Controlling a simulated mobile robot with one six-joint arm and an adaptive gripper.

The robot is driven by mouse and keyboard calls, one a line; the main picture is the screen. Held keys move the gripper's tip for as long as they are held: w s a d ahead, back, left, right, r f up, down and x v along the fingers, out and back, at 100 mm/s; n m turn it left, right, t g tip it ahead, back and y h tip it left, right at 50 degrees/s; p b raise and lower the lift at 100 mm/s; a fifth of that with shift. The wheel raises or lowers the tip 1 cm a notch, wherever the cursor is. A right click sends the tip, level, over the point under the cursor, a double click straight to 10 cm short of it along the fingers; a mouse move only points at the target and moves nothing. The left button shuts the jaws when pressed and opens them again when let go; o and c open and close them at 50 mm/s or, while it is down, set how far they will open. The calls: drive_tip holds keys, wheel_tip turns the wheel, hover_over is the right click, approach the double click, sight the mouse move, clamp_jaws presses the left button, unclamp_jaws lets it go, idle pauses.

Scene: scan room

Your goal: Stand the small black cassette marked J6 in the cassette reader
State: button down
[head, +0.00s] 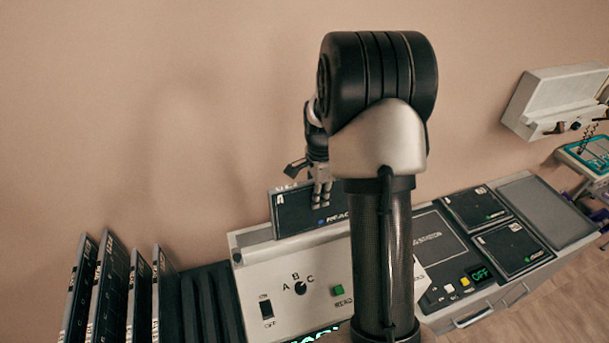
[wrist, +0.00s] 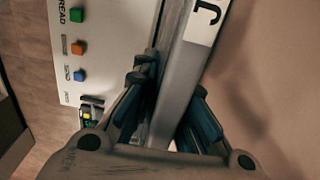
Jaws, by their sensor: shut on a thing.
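The cassette reader (head: 300,262) is a pale box with an A-B-C knob, a black switch and a green button. My gripper (head: 320,188) is above its back part, shut on the top of a dark flat cassette (head: 295,214). The cassette is upright, and its lower edge meets the reader's top; I cannot tell whether it is seated in a slot. In the wrist view the fingers (wrist: 172,88) clasp the cassette's grey edge (wrist: 178,85), with a white label showing a J; the rest of the mark is cut off. My arm hides the reader's right part.
Several dark cassettes (head: 107,285) stand in a black rack (head: 210,300) at left. The wall is close behind the reader.

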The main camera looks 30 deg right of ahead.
drive_tip(key=shift+f+b, duration=2.05)
drive_tip(key=shift+f, duration=0.8)
drive_tip(key=shift+f, duration=0.1)
drive_tip(key=shift+f+b, duration=3.9)
drive_tip(key=shift+f, duration=1.8)
drive_tip(key=c, duration=1.5)
unclamp_jaws()
drive_tip(key=shift+c, duration=0.2)
wheel_tip(320, 180, up, 12)
drive_tip(key=shift+r, duration=0.1)
